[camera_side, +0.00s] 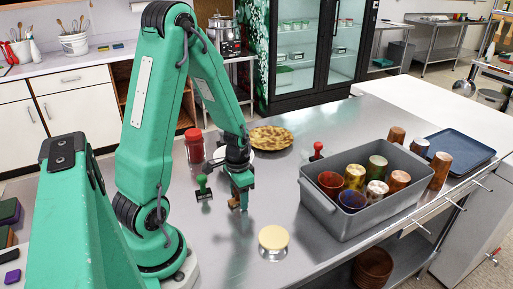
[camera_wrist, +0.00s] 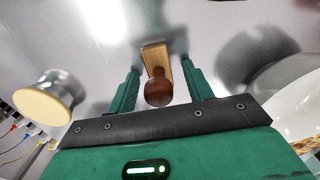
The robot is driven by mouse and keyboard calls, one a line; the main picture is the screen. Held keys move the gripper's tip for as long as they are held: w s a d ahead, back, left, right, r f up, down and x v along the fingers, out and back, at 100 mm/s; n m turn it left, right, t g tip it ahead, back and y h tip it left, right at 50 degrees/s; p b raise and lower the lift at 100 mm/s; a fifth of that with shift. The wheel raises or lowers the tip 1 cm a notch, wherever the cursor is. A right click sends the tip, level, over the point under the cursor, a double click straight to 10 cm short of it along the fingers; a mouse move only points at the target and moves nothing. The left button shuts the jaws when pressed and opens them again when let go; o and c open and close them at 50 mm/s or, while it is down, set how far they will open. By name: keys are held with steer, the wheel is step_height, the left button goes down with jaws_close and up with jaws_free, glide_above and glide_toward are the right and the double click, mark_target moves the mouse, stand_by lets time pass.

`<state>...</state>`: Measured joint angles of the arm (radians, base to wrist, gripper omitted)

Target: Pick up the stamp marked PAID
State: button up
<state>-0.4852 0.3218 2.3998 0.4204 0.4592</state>
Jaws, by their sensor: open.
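My gripper (camera_side: 240,194) points down low over the steel counter, and its two green fingers are apart. In the wrist view a wooden stamp (camera_wrist: 158,88) with a round brown knob lies between the open fingers, with a gap on each side. In the side view it is mostly hidden by my gripper. A red-handled stamp (camera_side: 317,151) stands to the right, behind the grey bin. I cannot read any marking, so I cannot tell which stamp says PAID.
A cream-topped round item (camera_side: 273,241) stands in front of my gripper. A grey bin (camera_side: 345,222) with several cups is to the right, a blue tray (camera_side: 463,151) beyond it. A red-lidded jar (camera_side: 194,147) and a pie (camera_side: 270,138) stand behind. Counter between gripper and bin is clear.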

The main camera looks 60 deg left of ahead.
steer(key=c, duration=1.1)
steer(key=shift+o, duration=0.2)
steer(key=shift+r, duration=0.2)
steer(key=shift+r, duration=0.8)
steer(key=shift+d+r, duration=0.2)
steer(key=shift+r, duration=1)
steer(key=d+r, duration=0.6)
steer(key=d, duration=0.5)
steer(key=shift+s+d+r, duration=0.15)
steer(key=shift+s+r, duration=0.15)
steer(key=shift+s, duration=0.05)
